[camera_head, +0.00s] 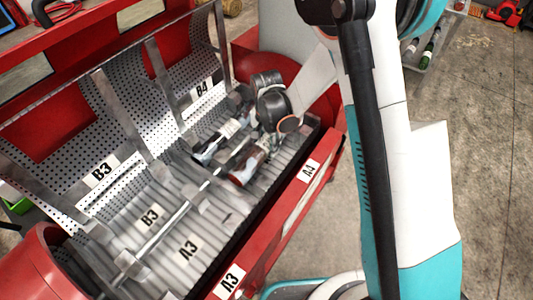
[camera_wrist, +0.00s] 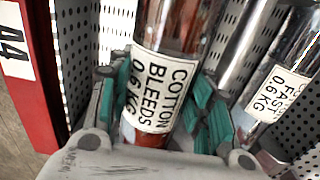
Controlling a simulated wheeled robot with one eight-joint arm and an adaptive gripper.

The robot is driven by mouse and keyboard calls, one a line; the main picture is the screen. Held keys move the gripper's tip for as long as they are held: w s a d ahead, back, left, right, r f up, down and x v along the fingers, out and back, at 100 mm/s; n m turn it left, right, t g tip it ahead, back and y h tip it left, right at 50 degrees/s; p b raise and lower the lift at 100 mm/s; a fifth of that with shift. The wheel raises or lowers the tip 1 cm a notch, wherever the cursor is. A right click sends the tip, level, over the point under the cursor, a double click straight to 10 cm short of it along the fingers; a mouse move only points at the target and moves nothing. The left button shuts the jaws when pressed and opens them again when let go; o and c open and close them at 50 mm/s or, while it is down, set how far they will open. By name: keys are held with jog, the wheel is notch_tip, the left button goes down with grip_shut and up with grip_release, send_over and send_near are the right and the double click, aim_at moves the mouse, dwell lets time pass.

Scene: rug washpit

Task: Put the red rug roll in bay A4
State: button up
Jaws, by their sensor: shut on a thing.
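The red rug roll (camera_head: 247,168) is a brown-red cylinder with a white label. In the wrist view the red rug roll (camera_wrist: 158,85) reads "COTTON BLEEDS 0.6KG". My gripper (camera_head: 268,142) is shut on it; in the wrist view the teal finger pads of my gripper (camera_wrist: 165,95) lie on both sides of it. The roll is in the front row at the right end, bay A4, beside the A4 label (camera_head: 308,170) on the red front rim. The A4 label also shows in the wrist view (camera_wrist: 14,42). I cannot tell whether the roll touches the ridged floor.
A second roll (camera_head: 217,143), labelled "FAST 0.6KG" in the wrist view (camera_wrist: 275,90), lies behind in bay B4, past a metal bar (camera_head: 165,222). Bays A3 (camera_head: 188,250) and B3 (camera_head: 150,217) look empty. Perforated back panels and upright dividers stand behind.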

jog(key=shift+f+b, duration=0.9)
jog(key=shift+f, duration=1.35)
jog(key=o, duration=1.6)
